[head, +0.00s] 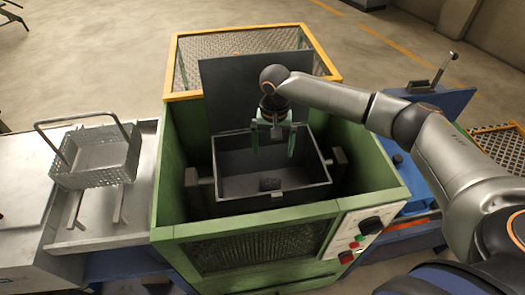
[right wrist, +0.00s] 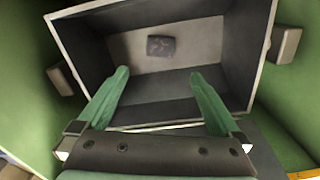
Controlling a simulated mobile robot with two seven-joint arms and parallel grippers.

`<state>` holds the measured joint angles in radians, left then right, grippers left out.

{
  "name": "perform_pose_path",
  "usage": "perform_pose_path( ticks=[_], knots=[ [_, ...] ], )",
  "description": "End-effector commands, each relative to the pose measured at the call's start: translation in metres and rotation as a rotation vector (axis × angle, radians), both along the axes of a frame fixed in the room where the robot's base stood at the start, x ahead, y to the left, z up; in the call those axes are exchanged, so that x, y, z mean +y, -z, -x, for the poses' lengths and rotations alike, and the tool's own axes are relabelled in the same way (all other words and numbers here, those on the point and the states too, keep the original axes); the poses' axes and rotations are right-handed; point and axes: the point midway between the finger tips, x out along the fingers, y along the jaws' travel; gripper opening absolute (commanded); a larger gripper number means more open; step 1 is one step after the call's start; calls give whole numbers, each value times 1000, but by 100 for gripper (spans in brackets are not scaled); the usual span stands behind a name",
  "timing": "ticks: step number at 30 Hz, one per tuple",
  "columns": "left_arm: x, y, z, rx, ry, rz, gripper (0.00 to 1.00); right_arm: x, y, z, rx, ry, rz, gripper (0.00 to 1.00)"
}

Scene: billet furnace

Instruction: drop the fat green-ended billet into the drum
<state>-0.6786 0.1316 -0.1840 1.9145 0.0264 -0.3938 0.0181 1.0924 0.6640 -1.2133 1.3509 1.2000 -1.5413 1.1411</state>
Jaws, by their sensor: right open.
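My right gripper (head: 273,153) is open and empty, with its green fingers pointing down over the dark grey open tub (head: 275,205) inside the green machine. In the right wrist view the fingers (right wrist: 160,73) are spread apart over the tub's near wall and floor. A short dark block (head: 270,184) lies on the tub floor, apart from the fingers; it also shows in the right wrist view (right wrist: 161,46). Its surface looks dark and mottled, and no green end shows on it. I cannot tell whether it is the billet. My left gripper is out of view.
Green housing walls (head: 180,190) stand close around the tub. A dark raised panel (head: 225,95) is behind it, with a yellow-framed mesh guard (head: 185,70) beyond. A wire basket (head: 98,160) is at left. A control panel (head: 362,228) is at front right, and a lever (head: 440,75) at right.

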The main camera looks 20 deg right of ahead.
Motion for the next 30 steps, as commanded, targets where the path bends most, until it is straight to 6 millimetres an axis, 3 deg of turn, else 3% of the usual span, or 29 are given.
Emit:
perform_pose_path(
  ticks=[5,18,24,30],
  knots=[
    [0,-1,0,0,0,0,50,1,-21,-2,-6,-1,-3,100],
    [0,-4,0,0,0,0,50,1,-110,-2,-10,0,-5,100],
    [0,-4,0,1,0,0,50,1,-126,-2,-8,0,-4,100],
    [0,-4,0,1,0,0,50,0,-128,-2,-6,0,-3,100]
  ],
)
